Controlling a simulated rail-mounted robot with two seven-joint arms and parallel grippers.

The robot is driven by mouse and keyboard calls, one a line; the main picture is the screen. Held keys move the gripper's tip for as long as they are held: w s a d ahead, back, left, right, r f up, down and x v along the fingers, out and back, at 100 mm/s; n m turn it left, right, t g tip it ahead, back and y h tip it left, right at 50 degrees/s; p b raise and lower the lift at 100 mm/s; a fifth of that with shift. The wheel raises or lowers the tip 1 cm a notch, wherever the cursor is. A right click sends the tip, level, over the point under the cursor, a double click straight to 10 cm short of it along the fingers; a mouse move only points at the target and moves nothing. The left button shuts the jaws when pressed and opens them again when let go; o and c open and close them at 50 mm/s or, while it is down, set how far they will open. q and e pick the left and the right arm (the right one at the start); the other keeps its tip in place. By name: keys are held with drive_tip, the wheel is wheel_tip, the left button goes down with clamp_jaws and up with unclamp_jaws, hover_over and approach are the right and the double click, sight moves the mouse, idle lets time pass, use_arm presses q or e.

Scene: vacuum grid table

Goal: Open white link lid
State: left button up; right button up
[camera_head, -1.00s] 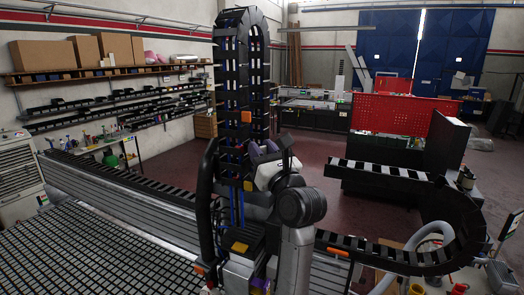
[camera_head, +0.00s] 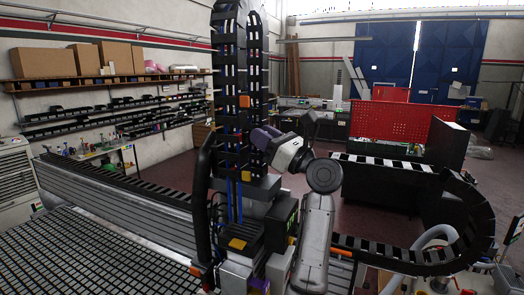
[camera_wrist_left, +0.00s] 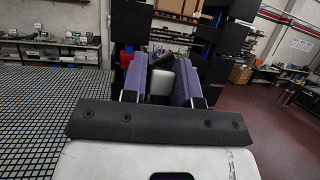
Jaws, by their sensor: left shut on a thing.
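In the head view the lid is too small and covered to make out.
A machine head (camera_head: 240,235) stands under the chain. A gridded table (camera_head: 85,250) fills the lower left, with a grey rail beam (camera_head: 110,210) behind it. A second chain (camera_head: 455,225) curves at the right. A red pegboard (camera_head: 390,122) and open floor are behind.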

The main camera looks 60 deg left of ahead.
use_arm(q)
drive_tip(key=g, duration=0.1)
drive_tip(key=n+g+h, duration=0.1)
drive_tip(key=g+h, duration=0.1)
drive_tip(key=shift+w+a+f+n, duration=0.15)
drive_tip(key=shift+w+a+n, duration=0.15)
drive_tip(key=shift+w+a, duration=0.05)
drive_tip(key=shift+w+a+n+g+h, duration=0.1)
drive_tip(key=shift+a+n+g+h, duration=0.1)
drive_tip(key=shift+n+g+h, duration=0.55)
drive_tip(key=shift+w+a+n+g+h, duration=0.15)
drive_tip(key=shift+n+g+h, duration=0.3)
drive_tip(key=shift+g+h, duration=0.45)
drive_tip(key=shift+a+n+g+h, duration=0.2)
drive_tip(key=shift+n+g+h, duration=0.4)
drive_tip(key=shift+g+h, duration=0.25)
drive_tip(key=shift+a+g+h, duration=0.1)
drive_tip(key=shift+g+h, duration=0.2)
drive_tip(key=o, duration=0.8)
drive_tip(key=shift+n, duration=0.3)
drive_tip(key=shift+o, duration=0.2)
